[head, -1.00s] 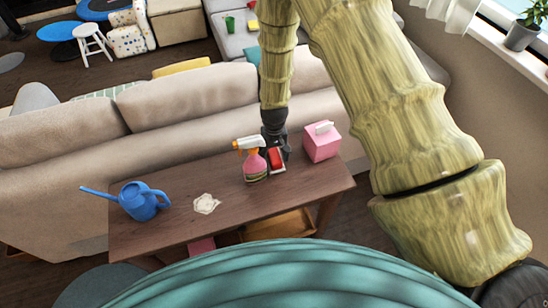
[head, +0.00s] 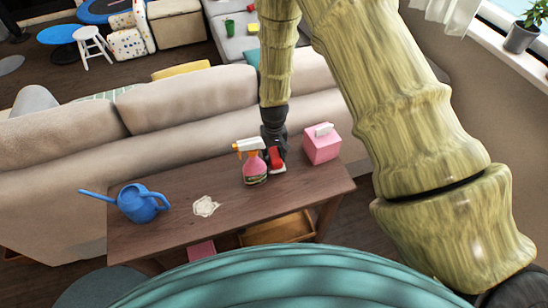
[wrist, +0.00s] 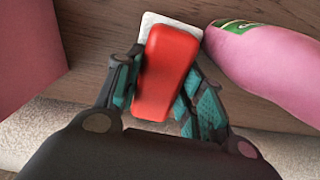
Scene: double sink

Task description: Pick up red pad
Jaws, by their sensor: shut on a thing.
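The red pad (wrist: 168,70) is a red block with a pale white base (wrist: 150,24), seen between my fingers in the wrist view. My gripper (wrist: 158,95) is shut on it, with teal-padded fingers on both sides. I cannot tell whether the pad touches the table.
A pink spray bottle (head: 253,165) stands close to the left of the pad. A pink tissue box (head: 322,146) is to the right. A white patch (head: 206,206) and a blue watering can (head: 139,203) are farther left on the table (head: 185,225). A beige sofa (head: 180,110) backs the table.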

